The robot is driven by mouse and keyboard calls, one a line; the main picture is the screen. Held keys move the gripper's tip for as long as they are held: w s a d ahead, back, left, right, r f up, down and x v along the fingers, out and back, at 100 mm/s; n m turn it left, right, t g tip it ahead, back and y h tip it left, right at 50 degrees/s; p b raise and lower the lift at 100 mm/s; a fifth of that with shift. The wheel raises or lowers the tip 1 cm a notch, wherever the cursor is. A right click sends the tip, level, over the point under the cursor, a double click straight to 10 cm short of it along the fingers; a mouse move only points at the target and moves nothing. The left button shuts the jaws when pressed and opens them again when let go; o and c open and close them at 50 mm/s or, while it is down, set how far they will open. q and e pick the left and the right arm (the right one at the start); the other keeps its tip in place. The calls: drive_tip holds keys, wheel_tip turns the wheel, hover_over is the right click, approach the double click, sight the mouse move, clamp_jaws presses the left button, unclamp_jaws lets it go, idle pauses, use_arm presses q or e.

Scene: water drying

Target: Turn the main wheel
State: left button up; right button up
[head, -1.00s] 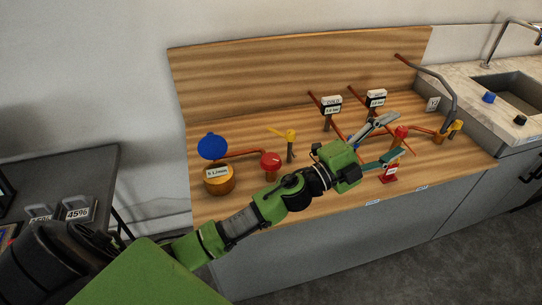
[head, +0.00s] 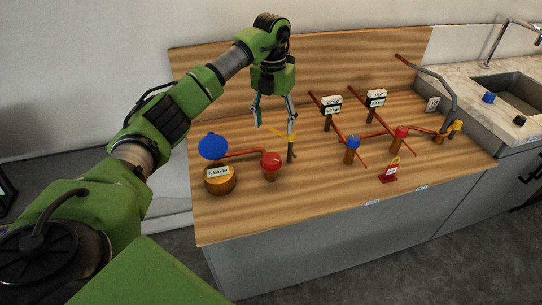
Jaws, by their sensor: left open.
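Several valve wheels stand on the wooden counter; no label tells which is the main one. A red wheel (head: 271,160) sits on a short post at the left. A yellow-handled valve (head: 280,135) stands just behind and right of it. A blue wheel (head: 352,142) and another red wheel (head: 401,132) are further right. My left gripper (head: 275,122) points down with fingers apart and empty, over the yellow handle. One finger overlaps the valve in the picture; I cannot tell whether they touch. My right gripper is not in view.
A blue disc (head: 213,146) stands by a labelled wooden drum (head: 219,181) at the left. A red padlock-like stand (head: 389,175), copper pipes and two labelled signs (head: 331,100) are to the right.

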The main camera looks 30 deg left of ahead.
sight(271, 158)
use_arm(q)
drive_tip(key=f+p, duration=0.1)
drive_tip(key=f, duration=0.3)
drive_tip(key=f+p, duration=0.1)
drive_tip(key=f, duration=0.4)
drive_tip(key=f+p, duration=0.1)
drive_tip(key=f, duration=0.3)
drive_tip(key=shift+s+a+f, duration=0.15)
drive_tip(key=shift+a+f, duration=0.1)
drive_tip(key=shift+a, duration=0.1)
drive_tip(key=c, duration=1.1)
